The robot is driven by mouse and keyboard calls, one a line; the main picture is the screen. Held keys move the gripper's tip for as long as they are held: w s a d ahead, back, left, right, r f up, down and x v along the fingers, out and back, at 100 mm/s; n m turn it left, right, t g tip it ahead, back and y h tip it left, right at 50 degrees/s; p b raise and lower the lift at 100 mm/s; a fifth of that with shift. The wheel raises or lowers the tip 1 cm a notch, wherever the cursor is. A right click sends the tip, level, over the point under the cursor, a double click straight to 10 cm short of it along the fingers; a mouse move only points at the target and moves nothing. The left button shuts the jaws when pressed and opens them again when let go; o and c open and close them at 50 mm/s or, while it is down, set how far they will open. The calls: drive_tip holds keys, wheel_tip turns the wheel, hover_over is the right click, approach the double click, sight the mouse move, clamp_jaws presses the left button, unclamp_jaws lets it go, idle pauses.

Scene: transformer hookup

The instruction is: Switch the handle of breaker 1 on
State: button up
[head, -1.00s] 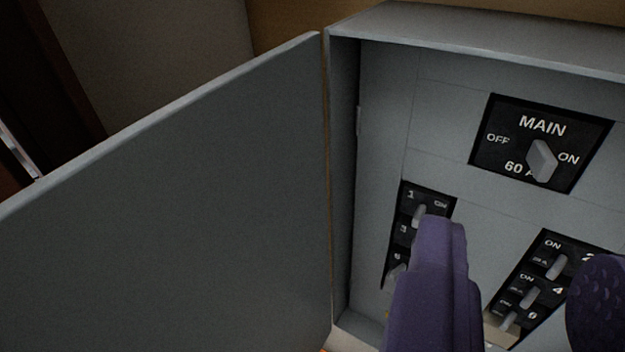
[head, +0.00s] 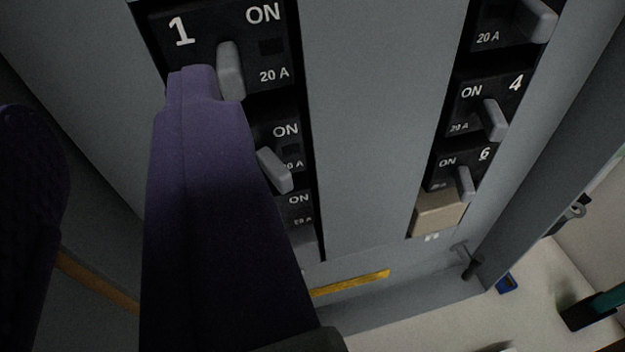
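Breaker 1 (head: 272,45) is at the top of the left column of the panel, a black plate marked "1", "ON" and "20 A". Its grey handle (head: 230,72) stands out from the plate, left of the ON mark. My gripper (head: 112,95) is open, with two purple fingers spread apart. The tip of its right finger is just left of the handle, touching it or very close. The left finger is at the left picture edge. Nothing is between the fingers. The right finger hides part of breaker 1 and the left part of the breakers below.
Below are two more breakers with handles (head: 274,170) close to my right finger. The right column has breakers 4 (head: 494,120) and 6 (head: 466,184) and one above. A beige block (head: 437,213) is under breaker 6. The grey panel face between the columns is clear.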

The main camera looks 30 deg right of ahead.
sight(230, 78)
drive_tip(key=w+d, duration=0.1)
drive_tip(key=w+d+f+h+p, duration=0.1)
drive_tip(key=w+d+h, duration=0.1)
drive_tip(key=w+d, duration=0.1)
drive_tip(key=shift+w+f+p, duration=0.1)
drive_tip(key=shift+f+p, duration=0.2)
drive_tip(key=shift+f, duration=0.05)
clamp_jaws()
